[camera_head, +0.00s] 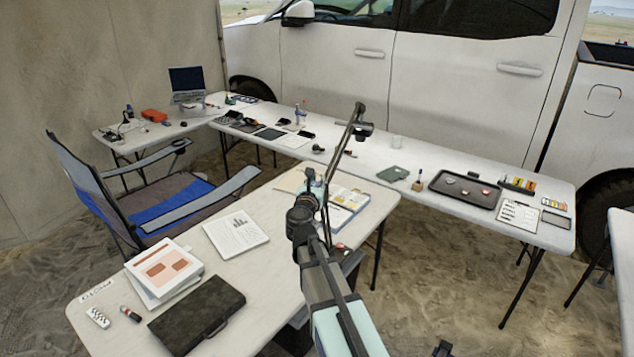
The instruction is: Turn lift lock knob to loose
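I cannot make out the lift lock knob for certain. A dark jointed assembly (302,218) with round, knob-like parts stands in the middle of the view, above the near table. A thin dark boom (340,155) rises from it to the upper right and ends in a small dark head (364,128). A grey and pale teal link runs from the assembly down to the bottom edge. I cannot clearly separate my gripper from these dark parts, and its fingers cannot be made out. No grip on a knob can be seen.
A blue folding chair (170,200) stands at left. A long table behind carries a black tray (465,190).

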